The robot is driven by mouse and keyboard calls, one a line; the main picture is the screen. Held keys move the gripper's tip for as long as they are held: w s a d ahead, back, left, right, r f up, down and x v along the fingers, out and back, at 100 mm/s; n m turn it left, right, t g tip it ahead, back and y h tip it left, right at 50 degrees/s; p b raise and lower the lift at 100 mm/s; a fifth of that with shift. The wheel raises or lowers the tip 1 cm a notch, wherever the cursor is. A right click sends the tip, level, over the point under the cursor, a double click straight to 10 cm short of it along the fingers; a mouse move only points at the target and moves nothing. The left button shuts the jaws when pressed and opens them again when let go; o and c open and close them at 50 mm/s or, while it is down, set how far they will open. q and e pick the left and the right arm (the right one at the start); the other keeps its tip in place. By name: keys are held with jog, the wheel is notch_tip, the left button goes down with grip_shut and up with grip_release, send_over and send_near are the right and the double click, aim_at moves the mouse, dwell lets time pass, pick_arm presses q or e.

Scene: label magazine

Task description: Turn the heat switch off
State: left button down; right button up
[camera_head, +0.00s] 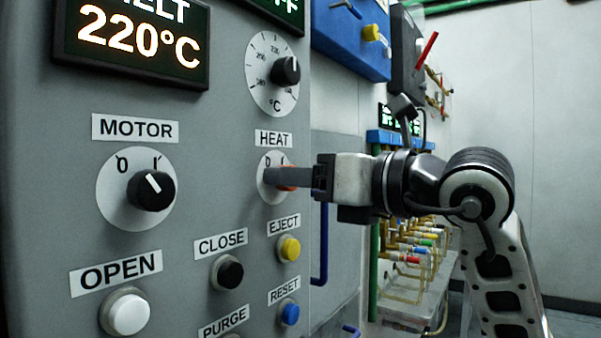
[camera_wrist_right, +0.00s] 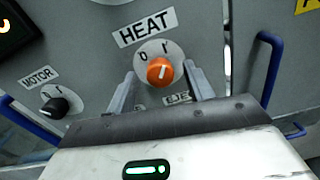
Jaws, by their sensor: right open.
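The heat switch (camera_wrist_right: 160,71) is an orange knob on a round white plate under the HEAT label (camera_wrist_right: 147,27). In the right wrist view its pale pointer line aims up and slightly right, towards the I mark rather than the 0. In the head view the knob (camera_head: 289,187) is mostly hidden behind a finger. My right gripper (camera_head: 273,176) reaches the panel from the right. Its fingers are open, one on each side of the knob in the right wrist view (camera_wrist_right: 160,78). I cannot tell whether they touch it. My left gripper is not in view.
The grey panel (camera_head: 200,120) also carries a black motor switch (camera_head: 152,190), a temperature dial (camera_head: 286,70), and the close (camera_head: 228,272), eject (camera_head: 289,248), open (camera_head: 128,314) and reset (camera_head: 289,314) buttons. A blue handle (camera_head: 320,245) stands right of the panel.

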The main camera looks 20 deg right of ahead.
jog(key=shift+w+a, duration=0.1)
jog(key=c, duration=1)
jog(key=shift+o, duration=0.2)
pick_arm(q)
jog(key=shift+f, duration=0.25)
pick_arm(e)
jog(key=shift+n, duration=0.4)
pick_arm(q)
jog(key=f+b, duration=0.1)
jog(key=b, duration=0.3)
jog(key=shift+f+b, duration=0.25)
jog(key=shift+b, duration=0.15)
pick_arm(e)
jog(key=n, duration=1.3)
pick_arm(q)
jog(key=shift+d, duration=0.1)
pick_arm(e)
jog(key=shift+n, duration=0.3)
